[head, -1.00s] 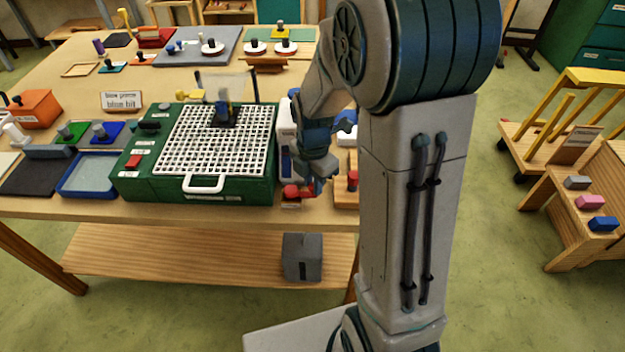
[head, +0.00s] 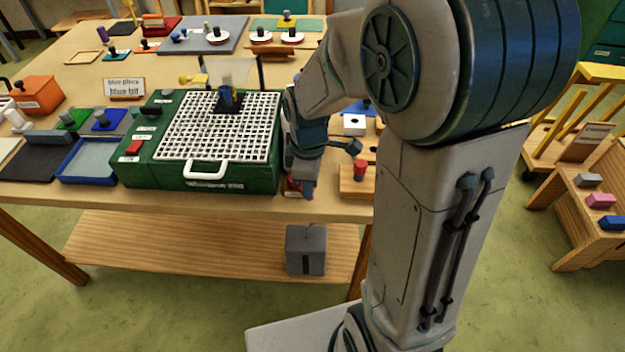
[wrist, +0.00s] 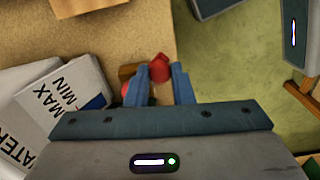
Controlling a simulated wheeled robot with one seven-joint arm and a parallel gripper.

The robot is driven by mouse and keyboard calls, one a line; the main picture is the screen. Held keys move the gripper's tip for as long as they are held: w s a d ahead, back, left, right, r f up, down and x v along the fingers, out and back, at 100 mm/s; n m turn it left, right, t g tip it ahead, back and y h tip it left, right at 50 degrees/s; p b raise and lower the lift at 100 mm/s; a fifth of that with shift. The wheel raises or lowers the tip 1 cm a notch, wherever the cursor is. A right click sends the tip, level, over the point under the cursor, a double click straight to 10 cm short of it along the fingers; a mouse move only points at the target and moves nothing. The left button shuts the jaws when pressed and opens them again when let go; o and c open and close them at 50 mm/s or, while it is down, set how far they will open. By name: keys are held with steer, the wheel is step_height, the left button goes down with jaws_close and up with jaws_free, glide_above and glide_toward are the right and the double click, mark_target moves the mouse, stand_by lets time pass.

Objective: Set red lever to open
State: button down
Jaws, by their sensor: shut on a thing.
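The red lever (wrist: 160,68) shows in the wrist view between my fingertips, near the front edge of the table. My gripper (wrist: 158,76) is shut on it, with a blue finger on either side. In the head view my gripper (head: 302,187) points down just right of the green box, at the table's front edge. There only a little red shows beside the fingers, and most of the lever and its base is hidden. I cannot read the lever's position or any marks for open.
The green box (head: 150,178) with a white grid stands close left of my gripper. A wooden block (head: 350,189) with a red knob stands close right. A white container marked MAX and MIN (wrist: 60,105) is beside the fingers. A grey box (head: 305,250) sits on the lower shelf.

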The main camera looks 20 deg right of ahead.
steer(key=shift+s+a+r+m+b, duration=0.15)
steer(key=shift+a+m, duration=0.25)
steer(key=shift+m, duration=0.45)
steer(key=shift+w+a+f+m+b, duration=0.15)
steer(key=shift+a+m, duration=0.25)
steer(key=shift+m, duration=0.4)
steer(key=shift+s+a+r+m+b, duration=0.15)
steer(key=shift+a+m, duration=0.25)
steer(key=shift+m, duration=0.45)
steer(key=c, duration=1.3)
jaws_free()
steer(key=shift+o, duration=0.2)
step_height(320, 180, up, 14)
steer(key=shift+f, duration=0.2)
